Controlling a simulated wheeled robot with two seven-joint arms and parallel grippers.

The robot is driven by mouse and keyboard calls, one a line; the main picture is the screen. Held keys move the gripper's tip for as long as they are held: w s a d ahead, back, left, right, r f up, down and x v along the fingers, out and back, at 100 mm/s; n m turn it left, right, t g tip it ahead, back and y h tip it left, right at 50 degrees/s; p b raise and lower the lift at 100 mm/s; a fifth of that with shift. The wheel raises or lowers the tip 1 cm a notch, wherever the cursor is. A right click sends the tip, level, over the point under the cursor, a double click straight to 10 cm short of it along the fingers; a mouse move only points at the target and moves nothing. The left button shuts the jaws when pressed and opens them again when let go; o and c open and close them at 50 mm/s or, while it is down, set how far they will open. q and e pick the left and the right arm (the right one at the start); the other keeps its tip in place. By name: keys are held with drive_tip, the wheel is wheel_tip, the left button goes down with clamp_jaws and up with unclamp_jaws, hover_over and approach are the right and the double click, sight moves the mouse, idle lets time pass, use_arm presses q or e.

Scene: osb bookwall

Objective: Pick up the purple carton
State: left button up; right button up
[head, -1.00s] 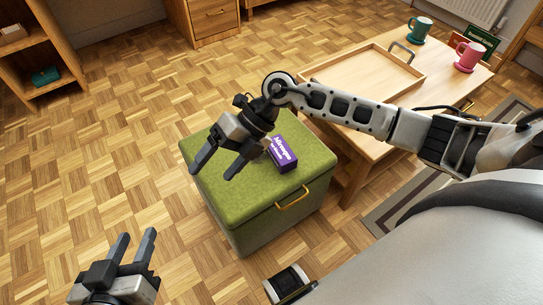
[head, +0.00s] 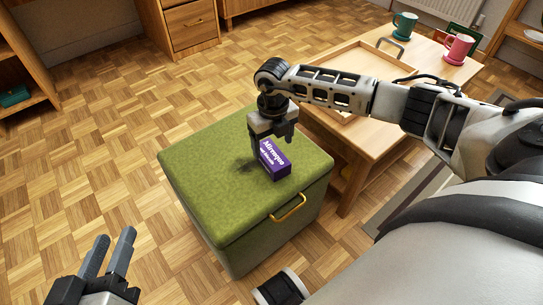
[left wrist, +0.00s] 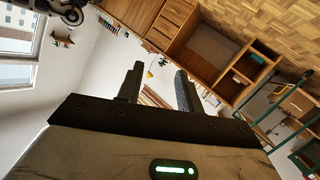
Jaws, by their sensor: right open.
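The purple carton (head: 274,161) with white lettering lies on top of the green upholstered ottoman (head: 200,185), near its right side. My right gripper (head: 270,150) points down right at the carton, its fingers at the carton's far end. The jaws are open, and I cannot tell whether the fingers touch the carton. My left gripper (head: 108,255) is open and empty over the floor at the lower left. It also shows open in the left wrist view (left wrist: 160,85).
A wooden table (head: 400,120) stands right of the ottoman, bearing a wooden tray (head: 345,112), a teal mug (head: 404,25) and a pink mug (head: 458,47). The ottoman has a yellow handle (head: 290,210) in front. The floor at left is clear.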

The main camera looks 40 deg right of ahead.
sight(271, 154)
drive_tip(key=shift+f+b, duration=0.3)
drive_tip(key=shift+f, duration=0.4)
wheel_tip(271, 154, down, 4)
drive_tip(key=shift+w+a+f+b, duration=0.1)
drive_tip(key=shift+w+b, duration=0.05)
drive_tip(key=shift+b, duration=0.9)
use_arm(q)
drive_tip(key=shift+w+d+r+n+t+h, duration=0.1)
drive_tip(key=shift+d+r+n+t+h, duration=0.25)
drive_tip(key=shift+r+n+h, duration=0.2)
use_arm(e)
drive_tip(key=c, duration=1)
